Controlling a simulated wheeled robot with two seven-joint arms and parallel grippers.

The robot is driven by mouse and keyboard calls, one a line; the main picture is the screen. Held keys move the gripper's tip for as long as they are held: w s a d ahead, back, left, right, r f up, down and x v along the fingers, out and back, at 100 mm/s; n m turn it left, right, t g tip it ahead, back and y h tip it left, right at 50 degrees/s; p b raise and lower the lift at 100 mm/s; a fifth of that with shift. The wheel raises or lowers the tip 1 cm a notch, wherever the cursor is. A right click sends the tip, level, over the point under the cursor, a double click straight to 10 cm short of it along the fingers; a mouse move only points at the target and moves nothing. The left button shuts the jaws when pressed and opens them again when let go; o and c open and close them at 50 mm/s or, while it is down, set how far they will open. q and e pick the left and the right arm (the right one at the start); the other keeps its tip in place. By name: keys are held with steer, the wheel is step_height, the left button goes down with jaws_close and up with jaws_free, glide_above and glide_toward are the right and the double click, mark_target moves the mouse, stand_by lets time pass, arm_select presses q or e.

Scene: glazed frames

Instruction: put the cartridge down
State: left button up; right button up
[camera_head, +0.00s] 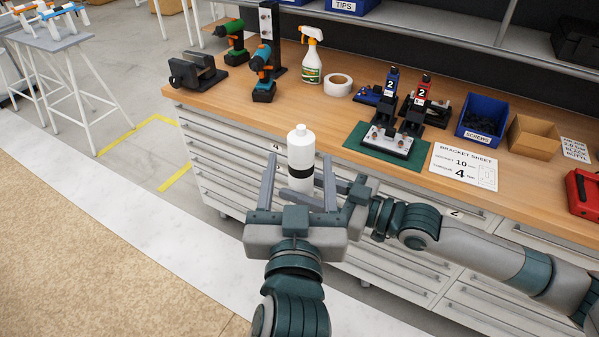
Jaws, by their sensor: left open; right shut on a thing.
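The cartridge (301,147) is a white upright bottle shape with a short cap and a black band, held in the air in front of the workbench edge. My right gripper (327,186) reaches in from the right and is shut on it low down; its fingertips are partly hidden. My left gripper (299,168) is open, with one finger on each side of the cartridge. I cannot tell whether its fingers touch the cartridge.
The wooden workbench (230,108) has bare top at its front left. On it are drills (262,75), a spray bottle (312,58), a tape roll (338,85), a green mat (352,146) with a fixture, a bracket sheet (464,166) and a blue screw bin (483,118). Drawers are below.

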mark_target(302, 129)
arm_select(q)
steer(key=shift+s+f, duration=0.15)
steer(key=shift+f, duration=0.1)
arm_select(e)
steer(key=shift+w, duration=0.1)
arm_select(q)
steer(key=shift+w, duration=0.2)
steer(key=w, duration=0.7)
steer(key=w+d, duration=0.1)
steer(key=w, duration=0.3)
steer(key=shift+w, duration=0.35)
steer(key=c, duration=1.4)
steer(key=shift+r, duration=0.1)
steer(key=shift+c, duration=0.5)
arm_select(e)
steer(key=o, duration=1.5)
